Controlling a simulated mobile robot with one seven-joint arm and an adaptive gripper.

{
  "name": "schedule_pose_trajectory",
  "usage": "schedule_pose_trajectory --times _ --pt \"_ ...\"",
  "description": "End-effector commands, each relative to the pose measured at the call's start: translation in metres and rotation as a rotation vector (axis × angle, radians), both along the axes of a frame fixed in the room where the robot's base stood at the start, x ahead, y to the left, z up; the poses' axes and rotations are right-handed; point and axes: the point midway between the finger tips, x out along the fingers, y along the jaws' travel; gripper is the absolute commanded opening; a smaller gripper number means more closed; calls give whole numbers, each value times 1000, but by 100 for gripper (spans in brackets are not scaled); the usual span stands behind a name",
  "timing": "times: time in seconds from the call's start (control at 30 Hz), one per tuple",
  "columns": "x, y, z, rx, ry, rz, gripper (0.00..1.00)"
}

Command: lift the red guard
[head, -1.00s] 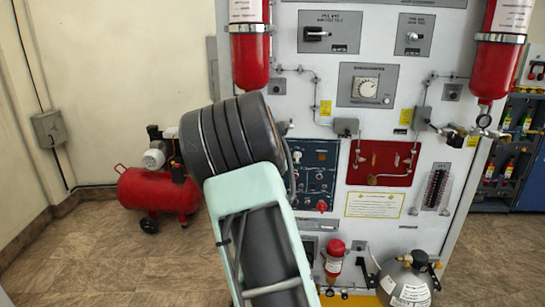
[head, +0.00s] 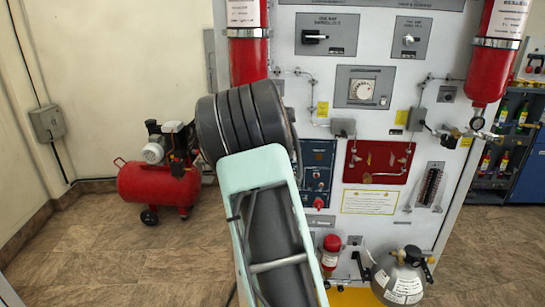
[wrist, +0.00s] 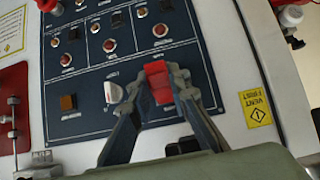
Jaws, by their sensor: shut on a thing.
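The red guard (wrist: 159,82) is a small red cover on the dark blue switch panel (wrist: 75,100), seen in the wrist view. My gripper (wrist: 161,88) has its two fingers on either side of the guard, closed on it. The guard's lower part and hinge are partly hidden by the fingers, so I cannot tell how far it is raised. In the head view the blue panel (head: 318,160) is partly covered by my arm, and the guard and my gripper are hidden there.
A yellow label (wrist: 255,107) lies to the right. In the head view, red cylinders (head: 249,50) flank the board, and a red compressor (head: 158,185) stands on the floor at left.

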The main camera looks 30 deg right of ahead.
Motion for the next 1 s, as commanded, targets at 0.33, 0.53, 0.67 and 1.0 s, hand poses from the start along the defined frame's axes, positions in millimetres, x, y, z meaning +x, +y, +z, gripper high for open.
schedule_pose_trajectory --times 0.33,0.53,0.67,1.0 --pt "0 0 -1 1 1 0 30" --pt "-1 1 2 -1 -1 0 30" --pt "-8 7 9 -1 0 2 30" --pt "-46 34 46 0 -1 4 30"
